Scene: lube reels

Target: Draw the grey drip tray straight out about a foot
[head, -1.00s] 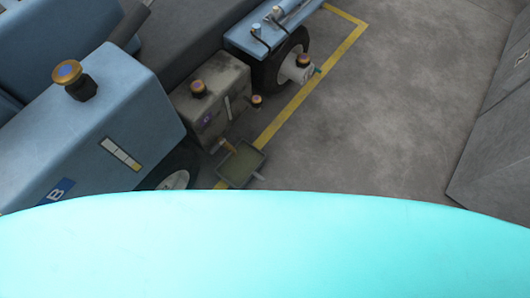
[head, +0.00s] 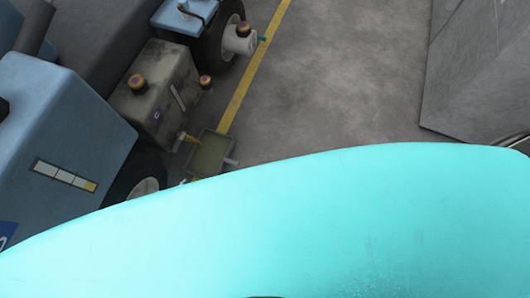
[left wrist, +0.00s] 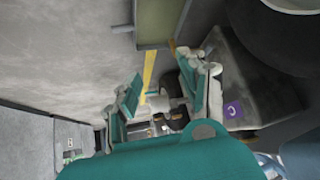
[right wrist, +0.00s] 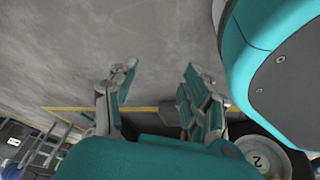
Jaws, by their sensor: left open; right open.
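The grey drip tray (head: 211,153) lies on the floor beside the blue machine in the head view. It has a thin rim and a dull olive inside. A short pale handle (head: 231,162) sticks out from its right side. Part of the tray (left wrist: 155,20) also shows at the top of the left wrist view, with its pale handle (left wrist: 123,28). My left gripper (left wrist: 163,84) is open and empty, apart from the tray. My right gripper (right wrist: 160,76) is open and empty over the floor. Neither gripper shows in the head view.
A grimy grey tank (head: 155,95) with orange-topped caps stands just behind the tray. A wheel (head: 135,180) is near its left. A yellow floor line (head: 250,80) runs past the tray. Open concrete lies to the right, up to a grey panel (head: 475,80).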

